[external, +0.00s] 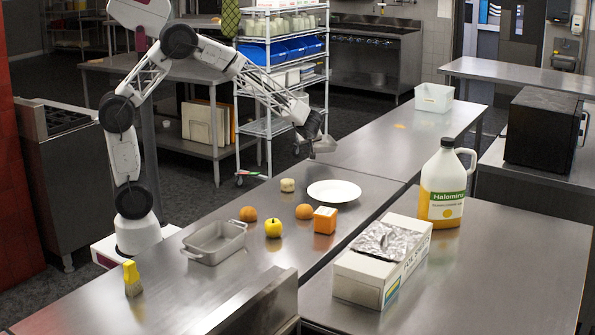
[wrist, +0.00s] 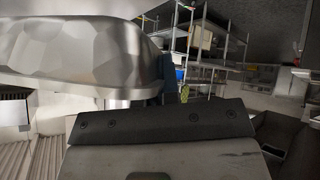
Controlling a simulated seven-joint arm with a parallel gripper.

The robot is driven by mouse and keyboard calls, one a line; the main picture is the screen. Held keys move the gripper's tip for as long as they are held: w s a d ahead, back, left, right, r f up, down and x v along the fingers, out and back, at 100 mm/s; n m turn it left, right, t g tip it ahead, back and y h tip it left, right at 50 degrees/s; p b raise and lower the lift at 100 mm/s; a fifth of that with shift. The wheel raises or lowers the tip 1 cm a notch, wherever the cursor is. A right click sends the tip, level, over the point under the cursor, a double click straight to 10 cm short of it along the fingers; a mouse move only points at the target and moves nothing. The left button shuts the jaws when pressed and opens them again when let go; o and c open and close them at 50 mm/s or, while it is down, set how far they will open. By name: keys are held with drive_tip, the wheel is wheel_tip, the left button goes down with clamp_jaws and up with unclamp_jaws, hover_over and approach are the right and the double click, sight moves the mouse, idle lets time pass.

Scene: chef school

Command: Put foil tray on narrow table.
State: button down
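A grey metal tray with end handles (external: 214,243), the likely foil tray, sits upright and looks empty on the front left steel table (external: 185,300). My gripper (external: 324,145) is raised above the far end of that table, well behind and right of the tray. Its fingers are too small to tell open from shut. The wrist view shows a dark bolted bar (wrist: 160,121) and a large shiny metal shape (wrist: 75,50) that I cannot identify. Which table is the narrow one is unclear; a long steel table (external: 520,75) stands at the back right.
A white plate (external: 334,191), a yellow apple (external: 273,228), an orange-and-white box (external: 325,220) and several round foods lie near the tray. A yellow brush (external: 132,278) stands front left. A foil-topped carton (external: 365,275) and a jug (external: 443,187) stand right. A white bin (external: 434,97) stands behind.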

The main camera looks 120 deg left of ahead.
drive_tip(key=shift+a, duration=0.15)
idle(0.3)
drive_tip(key=shift+w+a+f, duration=0.25)
drive_tip(key=shift+w+a, duration=1.05)
drive_tip(key=shift+a, duration=0.95)
drive_tip(key=shift+w+a+f, duration=0.25)
drive_tip(key=shift+w+a, duration=1.1)
drive_tip(key=shift+a, duration=0.95)
drive_tip(key=shift+w+a+f, duration=0.25)
drive_tip(key=shift+w+a, duration=1.05)
drive_tip(key=shift+a, duration=0.95)
drive_tip(key=shift+f, duration=1.8)
drive_tip(key=shift+f, duration=0.1)
drive_tip(key=c, duration=1.4)
unclamp_jaws()
drive_tip(key=shift+o, duration=0.2)
